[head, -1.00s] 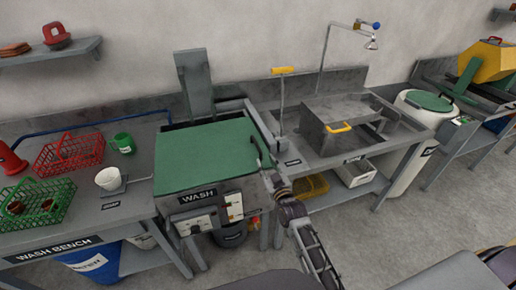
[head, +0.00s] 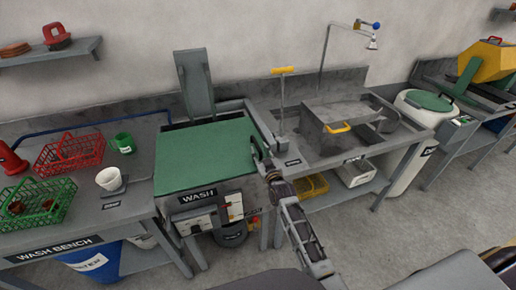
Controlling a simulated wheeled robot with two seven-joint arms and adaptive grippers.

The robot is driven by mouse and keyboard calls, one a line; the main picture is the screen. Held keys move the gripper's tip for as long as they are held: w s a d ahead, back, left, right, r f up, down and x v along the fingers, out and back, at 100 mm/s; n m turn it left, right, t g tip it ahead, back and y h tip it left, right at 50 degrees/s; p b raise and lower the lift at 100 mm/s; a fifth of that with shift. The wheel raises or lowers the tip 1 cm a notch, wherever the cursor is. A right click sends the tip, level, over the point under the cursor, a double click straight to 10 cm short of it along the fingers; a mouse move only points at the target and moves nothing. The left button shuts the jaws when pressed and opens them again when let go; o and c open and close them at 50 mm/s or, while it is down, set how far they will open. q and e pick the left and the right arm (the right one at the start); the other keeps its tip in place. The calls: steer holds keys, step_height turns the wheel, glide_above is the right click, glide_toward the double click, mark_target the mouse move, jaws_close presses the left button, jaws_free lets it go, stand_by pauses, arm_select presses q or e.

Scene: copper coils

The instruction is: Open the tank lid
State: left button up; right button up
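The wash tank (head: 197,194) carries a WASH label on its front. Its green lid (head: 203,157) lies flat and closed over the top. My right gripper (head: 259,154) is at the lid's right edge, where a dark handle stood clear earlier. The gripper covers this handle, and I cannot tell whether its fingers close around it. My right arm comes up from the bottom of the view. My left gripper is not in view.
A grey upright panel (head: 194,83) stands behind the tank. Left on the bench are a red basket (head: 68,154), a green basket (head: 38,203), a white cup (head: 109,179) and a green mug (head: 124,143). Right is a yellow-handled lever (head: 283,98) and a sink unit with a tap.

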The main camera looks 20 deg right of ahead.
steer(key=shift+w, duration=1.6)
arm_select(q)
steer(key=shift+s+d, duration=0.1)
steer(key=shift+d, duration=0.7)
arm_select(e)
steer(key=shift+c, duration=0.5)
jaws_close()
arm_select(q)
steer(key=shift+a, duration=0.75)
arm_select(e)
steer(key=shift+a, duration=0.1)
